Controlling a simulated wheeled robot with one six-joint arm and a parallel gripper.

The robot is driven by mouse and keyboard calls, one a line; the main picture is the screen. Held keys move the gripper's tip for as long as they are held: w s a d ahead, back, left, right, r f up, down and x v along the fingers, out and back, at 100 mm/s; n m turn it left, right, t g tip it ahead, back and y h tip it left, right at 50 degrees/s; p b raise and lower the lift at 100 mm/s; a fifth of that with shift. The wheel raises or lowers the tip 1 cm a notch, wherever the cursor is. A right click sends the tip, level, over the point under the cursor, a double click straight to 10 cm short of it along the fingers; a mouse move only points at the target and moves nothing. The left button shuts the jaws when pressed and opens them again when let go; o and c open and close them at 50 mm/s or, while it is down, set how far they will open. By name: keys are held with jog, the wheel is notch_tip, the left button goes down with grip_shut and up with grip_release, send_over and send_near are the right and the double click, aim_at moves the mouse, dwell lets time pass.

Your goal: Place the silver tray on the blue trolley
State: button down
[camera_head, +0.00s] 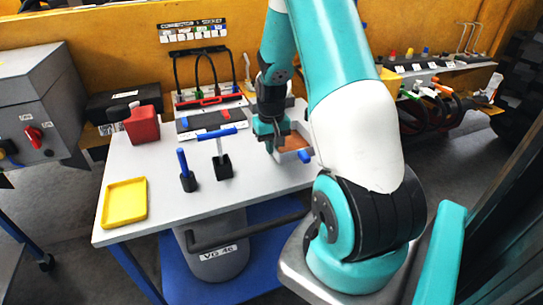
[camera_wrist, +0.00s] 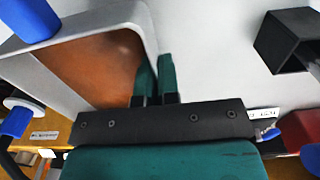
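The silver tray (camera_head: 293,156) has pale walls, an orange-brown floor and blue handles. It is at the right part of the white table, partly hidden behind my gripper (camera_head: 276,147). In the wrist view the tray (camera_wrist: 145,22) fills the upper left, with a blue handle at its corner. My gripper (camera_wrist: 157,80) has one finger inside the tray and one outside, close together on its wall. A blue leg with a black caster (camera_head: 20,236) shows at the lower left edge, seemingly part of the blue trolley; most of it is out of view.
The white table (camera_head: 150,235) holds a yellow tray (camera_head: 125,203), two black blocks with blue handles (camera_head: 222,167) and a red can (camera_head: 142,124). A grey cabinet (camera_head: 40,95) stands at the left. A grey drum (camera_head: 215,262) sits under the table.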

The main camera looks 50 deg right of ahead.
aim_at(272, 165)
jog(key=shift+f, duration=2.05)
jog(key=shift+f, duration=0.15)
jog(key=c, duration=1.4)
grip_release()
jog(key=shift+o, duration=0.2)
